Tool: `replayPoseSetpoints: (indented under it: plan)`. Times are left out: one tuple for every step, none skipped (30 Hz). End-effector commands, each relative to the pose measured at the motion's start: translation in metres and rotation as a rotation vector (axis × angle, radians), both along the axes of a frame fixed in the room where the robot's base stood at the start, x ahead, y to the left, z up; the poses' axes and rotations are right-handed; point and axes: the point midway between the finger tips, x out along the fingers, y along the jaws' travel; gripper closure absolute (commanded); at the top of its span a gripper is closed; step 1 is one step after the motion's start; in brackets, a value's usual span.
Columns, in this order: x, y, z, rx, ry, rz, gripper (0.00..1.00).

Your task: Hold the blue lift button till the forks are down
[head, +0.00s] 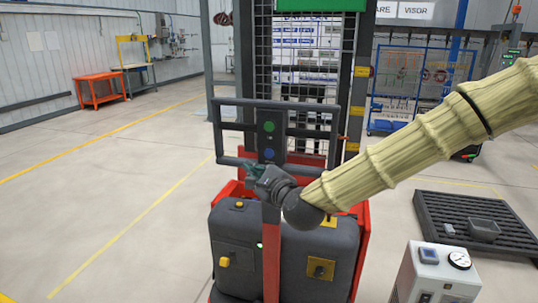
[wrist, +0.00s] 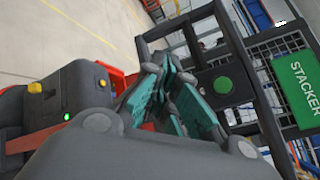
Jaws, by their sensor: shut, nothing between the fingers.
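The blue lift button (head: 269,154) is on the dark control box of the stacker, below a green button (head: 269,126). My gripper (head: 250,168) is shut and empty, with its teal fingertips just below and left of the blue button in the head view. I cannot tell whether they touch the box. In the wrist view the teal fingers (wrist: 172,78) are beside the box; the green button (wrist: 222,85) shows there, but the blue one is hidden. The forks are not clearly visible in either view.
The stacker's grey body (head: 285,245) stands beneath my wrist, and its mesh mast (head: 305,75) rises behind the control box. A grey bar frame (head: 228,103) surrounds the box. A white cabinet with a gauge (head: 435,272) and a black pallet (head: 478,212) are at right. Open floor lies left.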

Motion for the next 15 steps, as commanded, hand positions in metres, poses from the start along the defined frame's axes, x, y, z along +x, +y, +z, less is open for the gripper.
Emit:
replayPoseSetpoints:
  plan:
    - [0.001, 0.0, 0.0, 0.0, 0.0, 0.0, 1.0]
    - [0.002, -0.001, 0.0, 0.0, 0.001, -0.001, 1.0]
    - [0.004, -0.001, 0.0, 0.0, 0.001, -0.001, 1.0]
    - [0.005, -0.002, 0.0, 0.0, 0.001, -0.001, 1.0]
    - [0.007, -0.003, 0.0, 0.001, 0.0, -0.001, 1.0]
    - [0.011, -0.004, 0.0, 0.0, 0.001, -0.002, 1.0]
    - [0.014, -0.005, 0.0, 0.001, 0.0, -0.003, 1.0]
    - [0.017, -0.005, 0.0, 0.0, -0.001, -0.002, 1.0]
    - [0.02, -0.007, 0.0, -0.001, -0.001, -0.001, 1.0]
    - [0.024, -0.008, 0.0, -0.001, 0.0, -0.001, 1.0]
    - [0.027, -0.009, 0.0, -0.001, 0.0, -0.001, 1.0]
    - [0.032, -0.011, 0.001, 0.0, 0.0, -0.002, 1.0]
    - [0.035, -0.011, 0.001, 0.0, 0.0, -0.002, 1.0]
    - [0.038, -0.012, 0.0, 0.0, 0.0, -0.001, 1.0]
    - [0.042, -0.014, 0.0, -0.001, -0.001, -0.001, 1.0]
